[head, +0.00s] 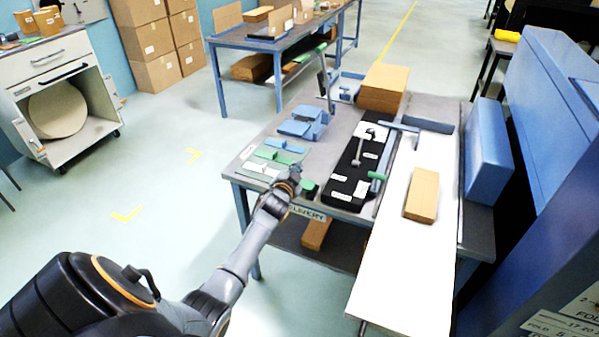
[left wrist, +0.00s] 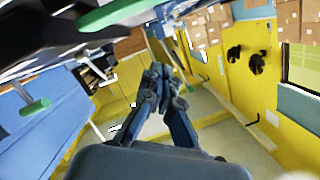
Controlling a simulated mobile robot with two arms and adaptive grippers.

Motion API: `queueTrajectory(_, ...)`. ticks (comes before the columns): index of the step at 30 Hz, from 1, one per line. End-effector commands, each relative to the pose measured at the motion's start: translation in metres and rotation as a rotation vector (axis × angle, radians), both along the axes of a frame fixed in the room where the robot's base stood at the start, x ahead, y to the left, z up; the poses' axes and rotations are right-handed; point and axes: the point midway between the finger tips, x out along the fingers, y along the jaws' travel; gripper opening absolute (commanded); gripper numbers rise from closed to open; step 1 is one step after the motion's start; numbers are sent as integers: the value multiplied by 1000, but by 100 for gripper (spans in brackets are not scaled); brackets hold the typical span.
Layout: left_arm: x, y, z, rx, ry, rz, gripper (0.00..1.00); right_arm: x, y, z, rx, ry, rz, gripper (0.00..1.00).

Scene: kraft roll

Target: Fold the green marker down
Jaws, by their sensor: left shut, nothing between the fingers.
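Several green parts show, and I cannot tell for sure which is the marker. A small green piece (head: 308,184) sits at the front edge of the delivery table, just right of my left gripper (head: 291,181). Its lower part is partly hidden. A green handle (head: 377,176) is farther right, beside the black mat. In the left wrist view, a green bar (left wrist: 115,14) crosses the top and a green handle (left wrist: 35,106) shows at left. My left gripper (left wrist: 160,75) is shut and empty, with no clear contact visible. My right gripper is out of view.
The delivery table (head: 325,138) carries flat green and blue pieces (head: 284,145), a black mat (head: 345,185) with tools, and a cardboard stack (head: 383,88). A white sheet (head: 402,255) with a brown block (head: 422,194) lies right. Floor left of the table is clear.

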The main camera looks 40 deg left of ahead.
Motion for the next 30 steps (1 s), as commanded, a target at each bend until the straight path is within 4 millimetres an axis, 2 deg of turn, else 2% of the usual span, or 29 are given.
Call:
queueTrajectory(1, 1, 3, 14, 1, -1, 2, 0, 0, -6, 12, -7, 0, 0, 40)
queueTrajectory(5, 6, 6, 41, -8, -1, 2, 0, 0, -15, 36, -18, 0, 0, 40)
queueTrajectory(6, -6, 3, 28, -8, 3, 1, 0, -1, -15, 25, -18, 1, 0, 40)
queueTrajectory(18, -73, -14, 45, -7, 2, 1, 0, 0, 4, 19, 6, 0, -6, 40)
queueTrajectory(24, -88, -18, 50, -9, 1, 1, 0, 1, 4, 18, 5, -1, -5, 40)
queueTrajectory(30, -90, -18, 51, -9, 0, 2, 0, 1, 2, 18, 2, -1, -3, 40)
